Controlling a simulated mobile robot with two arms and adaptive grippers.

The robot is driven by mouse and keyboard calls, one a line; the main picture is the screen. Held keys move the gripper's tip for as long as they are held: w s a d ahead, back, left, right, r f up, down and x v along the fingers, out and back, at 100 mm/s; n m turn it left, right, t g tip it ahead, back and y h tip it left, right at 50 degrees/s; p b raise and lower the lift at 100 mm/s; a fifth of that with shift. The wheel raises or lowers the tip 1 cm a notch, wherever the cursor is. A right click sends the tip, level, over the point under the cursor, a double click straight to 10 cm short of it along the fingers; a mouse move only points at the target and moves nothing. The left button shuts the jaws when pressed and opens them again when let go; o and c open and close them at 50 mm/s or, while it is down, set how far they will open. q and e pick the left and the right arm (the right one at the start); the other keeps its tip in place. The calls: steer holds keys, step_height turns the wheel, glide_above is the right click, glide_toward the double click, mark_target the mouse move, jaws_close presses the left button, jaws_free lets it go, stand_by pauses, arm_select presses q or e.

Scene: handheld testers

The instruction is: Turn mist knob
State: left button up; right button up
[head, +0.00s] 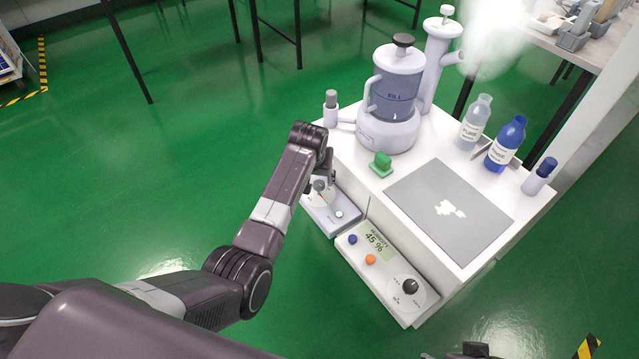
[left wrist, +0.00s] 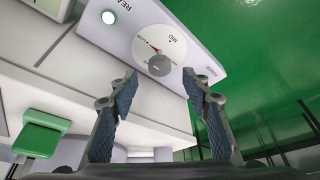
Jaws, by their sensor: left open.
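The mist knob is a small grey knob on a white dial with a red pointer mark and the words LOW and MID, in the left wrist view (left wrist: 159,65). It sits on a pale control box (head: 330,215) with a lit green lamp (head: 339,214) at the front left of the white cabinet. In the head view the knob (head: 320,186) is partly covered by my arm. My left gripper (left wrist: 160,76) is open, its two fingertips apart on either side of the knob's near edge. I cannot tell whether they touch it. A dark part at the bottom edge may be my right gripper (head: 474,350).
A humidity panel (head: 378,262) with blue and orange buttons and a black knob stands beside the control box. A green block (head: 381,163), a humidifier tank (head: 395,95), bottles (head: 505,143) and a grey mat (head: 425,195) are on the cabinet. Green floor lies open to the left.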

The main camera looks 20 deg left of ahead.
mark_target(319, 184)
arm_select(q)
steer(key=b+x, duration=0.1)
steer(key=x, duration=0.2)
steer(key=shift+b+x, duration=0.4)
steer(key=shift+x, duration=0.45)
steer(key=shift+r, duration=0.1)
arm_select(e)
steer(key=shift+v, duration=0.9)
steer(key=shift+s+d, duration=0.1)
steer(key=shift+d, duration=0.1)
arm_select(q)
steer(key=c, duration=1.2)
